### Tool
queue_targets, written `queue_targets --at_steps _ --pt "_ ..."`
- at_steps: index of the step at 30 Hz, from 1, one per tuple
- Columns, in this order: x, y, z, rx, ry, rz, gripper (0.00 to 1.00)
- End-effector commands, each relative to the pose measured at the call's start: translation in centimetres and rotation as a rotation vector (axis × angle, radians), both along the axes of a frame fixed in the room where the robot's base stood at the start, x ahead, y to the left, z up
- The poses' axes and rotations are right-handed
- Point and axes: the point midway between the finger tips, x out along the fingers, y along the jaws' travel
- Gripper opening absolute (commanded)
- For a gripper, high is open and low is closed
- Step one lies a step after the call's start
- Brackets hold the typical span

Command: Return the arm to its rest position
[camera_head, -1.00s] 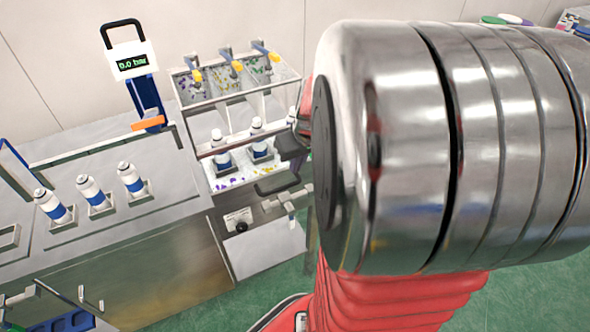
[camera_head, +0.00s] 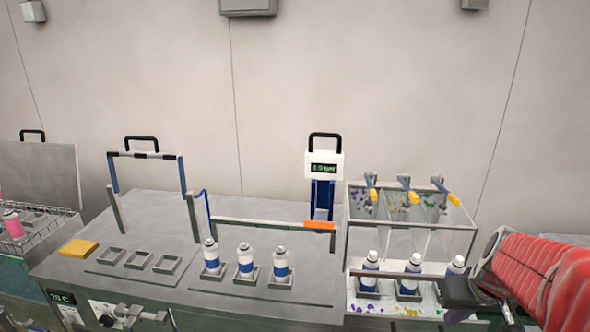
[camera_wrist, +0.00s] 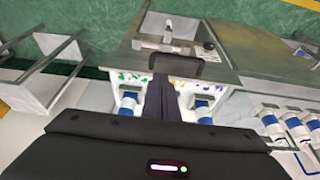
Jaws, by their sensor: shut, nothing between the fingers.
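My gripper (camera_head: 463,292) shows at the lower right of the head view, beside the three white-and-blue cans of the open-fronted station. My red-sleeved arm runs off to the right. In the wrist view the dark fingers of my gripper (camera_wrist: 162,85) are together with nothing between them. They point toward the front of the station, and cans stand on both sides of them in the picture. I cannot tell how far the fingers are from the station.
The station (camera_head: 352,240) has three bins with yellow-handled valves. Three more cans (camera_head: 245,260) stand in holders on the grey bench (camera_head: 150,205). A gauge stand (camera_head: 323,165) rises behind them. A yellow block (camera_head: 79,248) and empty holders are at left. Green floor (camera_wrist: 100,20) shows beyond.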

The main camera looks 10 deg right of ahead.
Motion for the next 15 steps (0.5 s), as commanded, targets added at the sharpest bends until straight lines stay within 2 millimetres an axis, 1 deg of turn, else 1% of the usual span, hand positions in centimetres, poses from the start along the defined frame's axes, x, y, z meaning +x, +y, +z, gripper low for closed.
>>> queue_targets --at_steps 5,8,12,15 --pt "-0.5 0.3 -0.4 0.034 0.015 -0.065 0.0" --pt "-1.7 0.9 -1.0 0.061 0.041 -0.12 0.0" --pt "-2.8 3.0 -0.6 0.074 0.059 -0.163 0.0" --pt "-3.2 4.8 -0.1 0.073 0.062 -0.165 0.0"
